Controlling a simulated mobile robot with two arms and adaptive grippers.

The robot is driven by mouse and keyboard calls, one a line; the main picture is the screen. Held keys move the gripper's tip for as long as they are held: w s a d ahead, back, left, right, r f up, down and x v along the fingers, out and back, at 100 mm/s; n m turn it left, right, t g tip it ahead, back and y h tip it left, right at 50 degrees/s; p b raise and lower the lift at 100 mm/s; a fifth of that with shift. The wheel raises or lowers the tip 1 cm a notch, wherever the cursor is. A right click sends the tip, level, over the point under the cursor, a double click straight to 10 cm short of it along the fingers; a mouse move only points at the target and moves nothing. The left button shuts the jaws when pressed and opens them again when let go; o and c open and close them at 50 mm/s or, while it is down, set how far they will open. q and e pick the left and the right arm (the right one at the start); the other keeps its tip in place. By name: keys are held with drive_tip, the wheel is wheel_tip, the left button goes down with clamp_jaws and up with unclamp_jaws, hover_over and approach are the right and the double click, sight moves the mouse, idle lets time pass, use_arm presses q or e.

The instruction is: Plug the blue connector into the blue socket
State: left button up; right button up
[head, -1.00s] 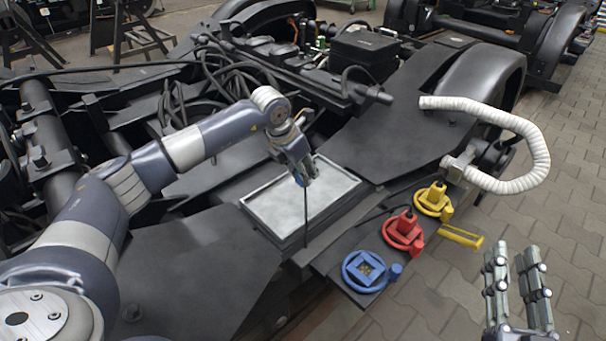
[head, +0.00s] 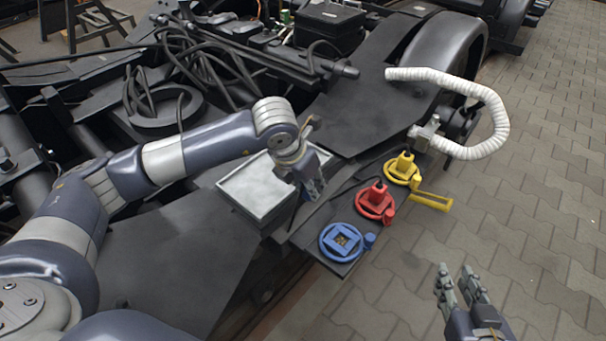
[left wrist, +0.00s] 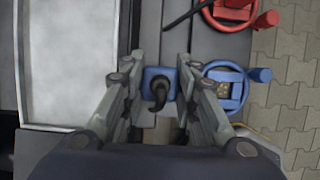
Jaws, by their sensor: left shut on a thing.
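The blue connector (left wrist: 151,75) is between the fingers of my left gripper in the left wrist view, with a dark cable rising from its top. My left gripper (head: 313,190) is shut on it, beside the grey tray and behind the blue socket; in the head view the connector is mostly hidden. The blue socket (head: 327,243) is a round blue ring with a square opening, at the near end of a dark plate. It also shows in the left wrist view (left wrist: 226,104), just right of the connector and apart from it. My right gripper (head: 460,277) is open and empty over the paving.
Red (head: 375,202) and yellow (head: 403,168) sockets with plugs in them line the plate beyond the blue one. A grey tray (head: 258,183) lies left of my left gripper. A white corrugated hose (head: 497,110) arches at the right. Paving at right is clear.

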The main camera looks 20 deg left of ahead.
use_arm(q)
drive_tip(key=shift+s, duration=0.1)
idle(0.4)
drive_tip(key=m, duration=0.1)
drive_tip(key=m+h, duration=0.1)
drive_tip(key=s+m, duration=0.1)
drive_tip(key=shift+s+d+r+g, duration=0.1)
drive_tip(key=shift+d+r+g, duration=0.2)
drive_tip(key=shift+r, duration=0.1)
drive_tip(key=s+r+m+g+y, duration=0.1)
drive_tip(key=s+r+m+g, duration=0.3)
drive_tip(key=m, duration=1)
drive_tip(key=s+a+r+m+g+y, duration=0.1)
drive_tip(key=s+r+m+g, duration=0.3)
drive_tip(key=s+r+m, duration=0.4)
drive_tip(key=s+m, duration=0.1)
drive_tip(key=m, duration=0.6)
drive_tip(key=shift+s+a, duration=0.15)
drive_tip(key=shift+a, duration=0.15)
drive_tip(key=shift+r, duration=0.1)
